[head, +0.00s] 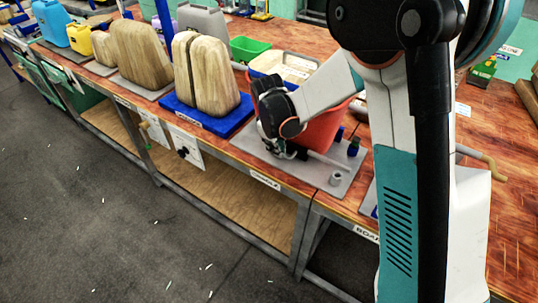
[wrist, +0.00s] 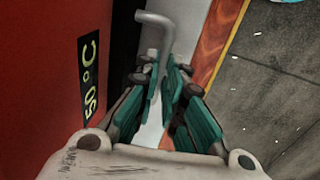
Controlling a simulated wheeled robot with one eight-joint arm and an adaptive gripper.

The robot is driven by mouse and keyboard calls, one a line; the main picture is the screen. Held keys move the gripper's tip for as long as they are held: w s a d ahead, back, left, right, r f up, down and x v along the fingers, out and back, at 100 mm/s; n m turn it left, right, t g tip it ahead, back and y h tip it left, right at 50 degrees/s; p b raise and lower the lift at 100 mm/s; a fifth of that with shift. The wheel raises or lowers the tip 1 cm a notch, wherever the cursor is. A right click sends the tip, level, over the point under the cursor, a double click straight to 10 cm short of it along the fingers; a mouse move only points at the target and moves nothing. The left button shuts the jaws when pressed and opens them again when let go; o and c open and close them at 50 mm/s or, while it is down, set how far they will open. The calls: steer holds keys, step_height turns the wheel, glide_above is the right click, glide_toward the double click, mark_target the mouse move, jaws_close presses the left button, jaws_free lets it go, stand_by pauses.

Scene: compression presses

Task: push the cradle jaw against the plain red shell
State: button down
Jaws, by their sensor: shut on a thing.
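The red shell (head: 318,128) stands on the grey base plate (head: 318,181) at the bench edge, partly hidden by my arm. In the wrist view its red wall (wrist: 35,90) fills the left side, with a "50°C" label. My gripper (head: 288,152) is low beside the shell's front left side. In the wrist view the teal-padded fingers (wrist: 162,95) are shut on a grey bent handle (wrist: 155,38). The cradle jaw itself is not clearly distinguishable; whether it touches the shell is hidden.
Blue-capped posts (head: 353,147) and a short metal cylinder (head: 336,178) stand on the plate's right part. Left of it, a pair of wooden blocks (head: 219,78) stands on a blue base (head: 203,122). A green bin (head: 250,48) lies behind. The floor (head: 130,220) in front is open.

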steer(key=shift+w+d, duration=0.2)
steer(key=shift+w, duration=0.05)
steer(key=c, duration=1.7)
jaws_free()
steer(key=shift+w+d, duration=0.1)
steer(key=r, duration=0.4)
steer(key=s+a+r, duration=0.1)
steer(key=r, duration=0.3)
steer(key=s+r, duration=0.1)
steer(key=r, duration=0.2)
steer(key=shift+a+r, duration=0.3)
steer(key=shift+r, duration=0.1)
